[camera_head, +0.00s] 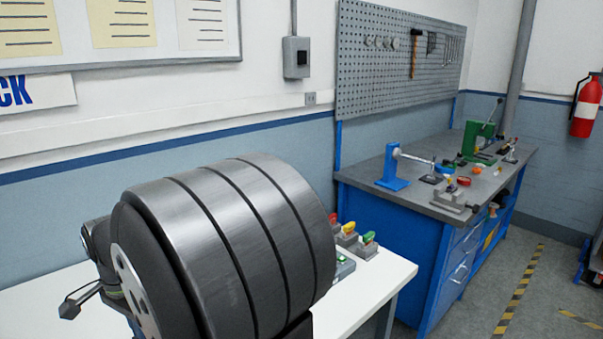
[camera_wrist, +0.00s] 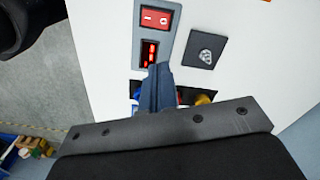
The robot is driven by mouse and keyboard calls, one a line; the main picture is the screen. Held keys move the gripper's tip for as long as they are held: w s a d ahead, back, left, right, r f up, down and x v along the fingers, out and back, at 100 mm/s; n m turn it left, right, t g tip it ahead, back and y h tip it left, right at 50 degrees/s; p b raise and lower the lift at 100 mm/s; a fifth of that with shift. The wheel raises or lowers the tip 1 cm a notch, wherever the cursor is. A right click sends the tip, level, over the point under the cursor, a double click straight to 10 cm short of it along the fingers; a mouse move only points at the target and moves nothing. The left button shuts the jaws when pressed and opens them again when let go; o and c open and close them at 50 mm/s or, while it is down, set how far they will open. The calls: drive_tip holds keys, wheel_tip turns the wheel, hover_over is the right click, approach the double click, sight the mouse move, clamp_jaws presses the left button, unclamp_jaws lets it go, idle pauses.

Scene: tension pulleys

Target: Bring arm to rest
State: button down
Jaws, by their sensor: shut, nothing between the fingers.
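My gripper (camera_wrist: 158,78) shows in the wrist view with its fingers together and nothing between them. The fingertips lie in front of a white surface (camera_wrist: 235,60), just below a red digital display (camera_wrist: 149,54). In the head view, a large dark metal drum (camera_head: 225,235) with several grooves fills the lower left foreground. Behind its left side shows a dark jointed part with a small pointed end (camera_head: 72,306); I cannot tell whether this is my gripper. The drum hides much of the white table (camera_head: 385,285).
Handles in red, yellow and green (camera_head: 368,238) stand on the table right of the drum. A blue workbench (camera_head: 400,235) with tools stands behind. A red switch (camera_wrist: 156,17) and a dark square plate (camera_wrist: 205,49) are near my fingers.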

drive_tip(key=w+d+r+m, duration=0.2)
drive_tip(key=w+d, duration=0.1)
drive_tip(key=w, duration=0.4)
drive_tip(key=w+d+r+m, duration=0.2)
drive_tip(key=w+d, duration=0.1)
drive_tip(key=w, duration=0.5)
drive_tip(key=shift+w+d+r+m, duration=0.2)
drive_tip(key=shift+d+r+m, duration=0.05)
drive_tip(key=shift+r+m, duration=0.1)
